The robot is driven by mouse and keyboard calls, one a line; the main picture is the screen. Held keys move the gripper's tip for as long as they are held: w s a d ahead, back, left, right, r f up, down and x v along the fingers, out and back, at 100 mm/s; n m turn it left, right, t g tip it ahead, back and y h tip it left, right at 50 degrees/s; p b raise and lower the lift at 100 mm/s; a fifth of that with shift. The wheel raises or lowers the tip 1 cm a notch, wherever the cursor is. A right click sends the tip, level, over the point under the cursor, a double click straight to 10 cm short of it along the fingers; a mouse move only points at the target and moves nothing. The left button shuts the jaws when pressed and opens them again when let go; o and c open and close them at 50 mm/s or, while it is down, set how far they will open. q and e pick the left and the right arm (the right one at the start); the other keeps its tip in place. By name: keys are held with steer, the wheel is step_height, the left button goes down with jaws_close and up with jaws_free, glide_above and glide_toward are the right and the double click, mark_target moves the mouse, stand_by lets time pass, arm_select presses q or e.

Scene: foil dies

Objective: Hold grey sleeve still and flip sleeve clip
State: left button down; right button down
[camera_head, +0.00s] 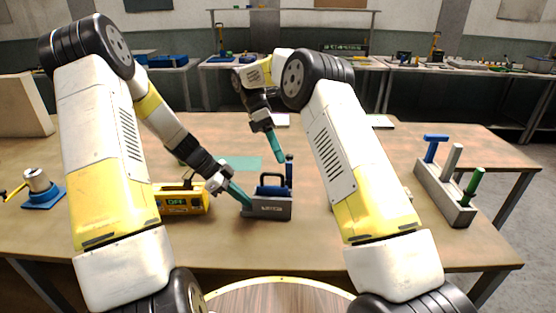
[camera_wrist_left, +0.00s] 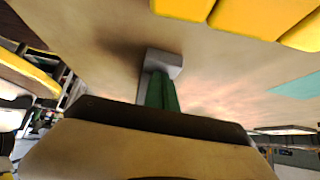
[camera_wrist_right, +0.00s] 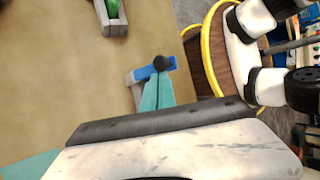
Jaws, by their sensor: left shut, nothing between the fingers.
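The grey sleeve (camera_head: 266,210) is a low block with a label, standing on the table near the middle. A blue piece (camera_head: 271,190), perhaps the clip, sits on it, with a dark-topped blue post at its right end. My left gripper (camera_head: 247,203) is shut and empty, its teal fingertips at the sleeve's left end; I cannot tell if they touch. The left wrist view shows a grey block (camera_wrist_left: 160,62) at the fingertips. My right gripper (camera_head: 278,158) looks shut and empty, above and behind the sleeve. Blue parts (camera_wrist_right: 150,73) and a dark knob (camera_wrist_right: 161,62) show beyond its fingers.
A yellow box (camera_head: 181,200) with a green display stands left of the sleeve. A grey rack (camera_head: 445,192) with blue, grey and green pegs stands at the right. A blue-based device (camera_head: 42,190) is at far left. A teal mat (camera_head: 240,163) lies behind.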

steer(key=shift+w, duration=0.7)
steer(key=shift+w+d+f, duration=0.1)
steer(key=shift+w+f, duration=0.2)
steer(key=shift+w, duration=0.1)
steer(key=shift+w+r, duration=0.1)
steer(key=shift+w, duration=0.15)
steer(key=shift+s, duration=0.3)
stand_by(1.2)
steer(key=shift+s, duration=0.1)
